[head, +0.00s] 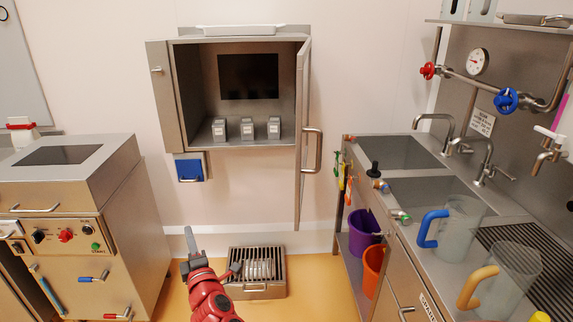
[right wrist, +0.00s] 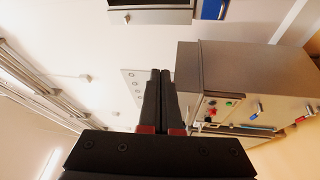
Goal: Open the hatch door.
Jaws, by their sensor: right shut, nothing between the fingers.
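A steel wall cabinet (head: 187,95) holds the hatch opening. Its hatch door (head: 303,110) is hinged at the right side and stands swung out, almost edge-on to me, with a bar handle (head: 312,150) on it. The inside is uncovered. My right gripper (head: 189,235) is low in the head view, below and left of the cabinet, well apart from the door. In the right wrist view its two dark fingers (right wrist: 159,80) lie together with nothing between them. My left gripper is not in view.
Several small grey boxes (head: 247,129) stand inside the cabinet. A blue-fronted box (head: 189,169) hangs below it. A floor grate (head: 257,290) lies beyond my right arm. A steel machine (head: 125,205) stands at left, a sink counter (head: 405,190) with jugs at right.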

